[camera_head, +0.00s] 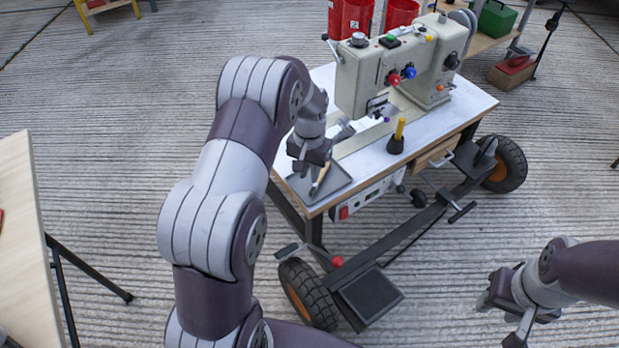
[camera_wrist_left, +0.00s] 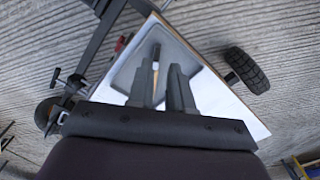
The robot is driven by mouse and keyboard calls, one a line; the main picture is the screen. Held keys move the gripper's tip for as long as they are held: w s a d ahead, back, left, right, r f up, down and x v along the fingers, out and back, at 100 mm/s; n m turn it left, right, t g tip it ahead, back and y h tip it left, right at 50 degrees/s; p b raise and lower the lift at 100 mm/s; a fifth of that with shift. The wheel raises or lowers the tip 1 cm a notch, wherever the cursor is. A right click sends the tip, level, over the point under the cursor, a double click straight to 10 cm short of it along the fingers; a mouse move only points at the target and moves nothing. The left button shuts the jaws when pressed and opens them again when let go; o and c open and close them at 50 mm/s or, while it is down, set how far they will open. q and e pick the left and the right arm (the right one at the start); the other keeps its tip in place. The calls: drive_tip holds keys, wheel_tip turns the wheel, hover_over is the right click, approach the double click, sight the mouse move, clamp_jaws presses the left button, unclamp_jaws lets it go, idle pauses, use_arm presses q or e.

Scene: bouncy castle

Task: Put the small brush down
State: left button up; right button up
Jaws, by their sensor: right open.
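The small brush (camera_head: 321,177) has a pale wooden handle and a dark end. My left gripper (camera_head: 312,166) points down over the dark grey tray (camera_head: 342,184) at the near left corner of the sewing-machine table. In the left wrist view the brush (camera_wrist_left: 155,72) shows between the two fingers of my left gripper (camera_wrist_left: 158,84), over the tray (camera_wrist_left: 130,65). A narrow gap shows between the fingers. I cannot tell whether they grip the brush or whether it touches the tray. My right gripper (camera_head: 504,308) is open and empty, low at the right, away from the table.
A sewing machine (camera_head: 370,75) stands on the white tabletop (camera_head: 440,125). A black holder with a yellow handle (camera_head: 398,135) stands right of the tray. The cart's wheels (camera_head: 309,293) are below. A wooden table (camera_head: 22,230) stands at far left. Bare floor lies between.

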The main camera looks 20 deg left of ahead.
use_arm(q)
wheel_tip(320, 180, up, 5)
drive_tip(key=p, duration=0.1)
drive_tip(key=s+d+r, duration=0.2)
drive_tip(key=s+d, duration=0.2)
drive_tip(key=s, duration=0.5)
drive_tip(key=s+d+r+t, duration=0.1)
drive_tip(key=s+d+r, duration=0.2)
drive_tip(key=s, duration=0.7)
drive_tip(key=shift+s+d, duration=0.2)
drive_tip(key=shift+d, duration=0.15)
use_arm(e)
wheel_tip(320, 180, up, 2)
use_arm(q)
drive_tip(key=shift+f, duration=0.1)
